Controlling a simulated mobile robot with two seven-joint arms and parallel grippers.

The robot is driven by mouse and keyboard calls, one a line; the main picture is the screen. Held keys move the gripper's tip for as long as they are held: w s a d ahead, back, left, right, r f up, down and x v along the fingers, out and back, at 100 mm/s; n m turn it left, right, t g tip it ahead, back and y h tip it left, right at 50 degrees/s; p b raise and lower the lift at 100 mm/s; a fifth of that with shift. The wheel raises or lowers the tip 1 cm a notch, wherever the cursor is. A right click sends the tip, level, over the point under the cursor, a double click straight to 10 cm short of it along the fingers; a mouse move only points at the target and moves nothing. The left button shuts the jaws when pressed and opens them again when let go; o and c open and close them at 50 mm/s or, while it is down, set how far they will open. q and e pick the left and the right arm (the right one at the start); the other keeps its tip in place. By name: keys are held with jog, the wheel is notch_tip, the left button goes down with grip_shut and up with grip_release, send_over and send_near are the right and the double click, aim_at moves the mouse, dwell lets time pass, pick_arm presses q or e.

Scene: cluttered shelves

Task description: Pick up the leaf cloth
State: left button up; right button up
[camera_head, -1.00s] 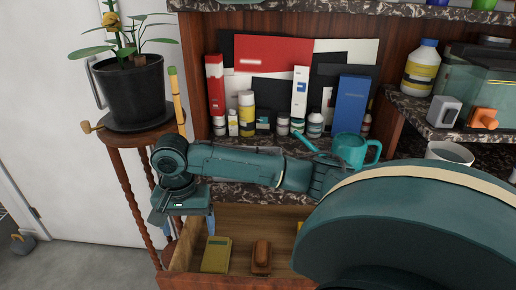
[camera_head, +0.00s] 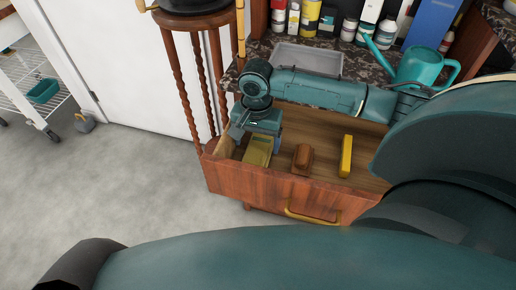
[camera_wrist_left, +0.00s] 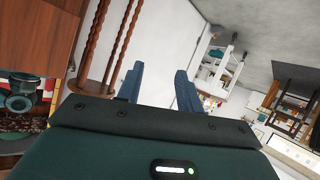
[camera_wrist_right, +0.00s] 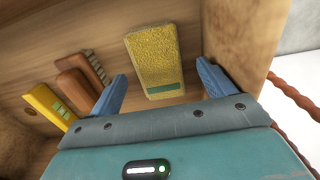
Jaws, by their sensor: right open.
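The leaf cloth, a folded yellow, rough-textured piece with a green stripe, lies in the open drawer, towards its left end in the head view (camera_head: 258,152). It also shows in the right wrist view (camera_wrist_right: 155,55). My right gripper (camera_head: 259,137) is open above the cloth. In the right wrist view its blue fingers (camera_wrist_right: 162,72) stand on either side of the cloth's width, with gaps. My left gripper (camera_wrist_left: 160,82) is open and empty, away from the drawer; the head view does not show its fingers.
A grey tray (camera_head: 307,60) and a teal watering can (camera_head: 418,68) stand on the counter above. A wooden plant stand (camera_head: 195,75) is at the left.

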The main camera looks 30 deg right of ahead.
notch_tip(320, 180, down, 4)
jog(key=shift+s+r, duration=0.1)
jog(key=shift+r, duration=0.1)
jog(key=c, duration=1.1)
